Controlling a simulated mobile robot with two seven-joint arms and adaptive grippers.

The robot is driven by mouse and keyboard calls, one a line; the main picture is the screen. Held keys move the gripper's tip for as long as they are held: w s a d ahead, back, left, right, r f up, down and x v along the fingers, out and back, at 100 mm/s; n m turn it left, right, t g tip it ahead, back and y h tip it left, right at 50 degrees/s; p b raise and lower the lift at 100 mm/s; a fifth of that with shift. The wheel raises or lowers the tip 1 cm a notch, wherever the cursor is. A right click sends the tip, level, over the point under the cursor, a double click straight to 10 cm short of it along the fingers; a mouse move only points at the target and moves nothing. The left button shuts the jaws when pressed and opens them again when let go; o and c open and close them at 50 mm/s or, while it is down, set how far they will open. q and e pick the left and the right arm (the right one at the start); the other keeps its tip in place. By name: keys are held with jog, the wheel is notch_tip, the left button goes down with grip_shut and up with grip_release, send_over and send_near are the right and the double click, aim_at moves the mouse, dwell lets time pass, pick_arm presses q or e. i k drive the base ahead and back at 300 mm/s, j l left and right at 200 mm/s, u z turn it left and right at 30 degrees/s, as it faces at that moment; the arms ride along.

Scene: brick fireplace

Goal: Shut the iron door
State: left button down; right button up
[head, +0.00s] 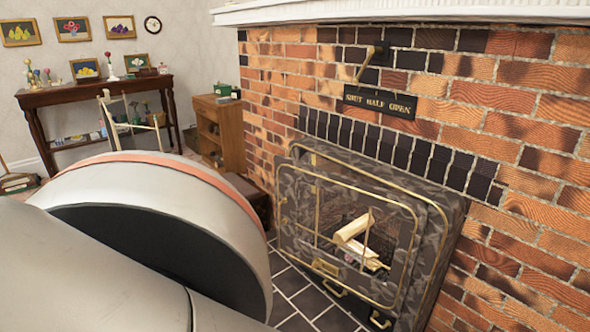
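The iron door (403,236) is a dark, mottled grey panel with brass trim and a clear window, in the brick fireplace right of centre. Light split logs (354,228) show through the window. The door's edge looks offset from the brass-trimmed iron surround (452,232) behind it, so it appears ajar; how wide the gap is I cannot tell. Neither of my grippers is in view. A large pale link of my own arm fills the lower left and stands apart from the door in the picture.
A brass damper lever (369,62) hangs above a black sign (380,102) reading "SHUT HALF OPEN". Dark floor tiles (300,297) lie clear before the door. A wooden cabinet (220,131) and a side table (95,95) stand at the back left.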

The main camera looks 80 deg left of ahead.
aim_at(360, 241)
jog(key=j+u, duration=0.3)
jog(key=i+j+u, duration=0.25)
jog(key=j, duration=0.2)
jog(key=j+u, duration=0.3)
jog(key=i+j+u, duration=0.15)
jog(key=j+u, duration=0.15)
jog(key=j, duration=0.15)
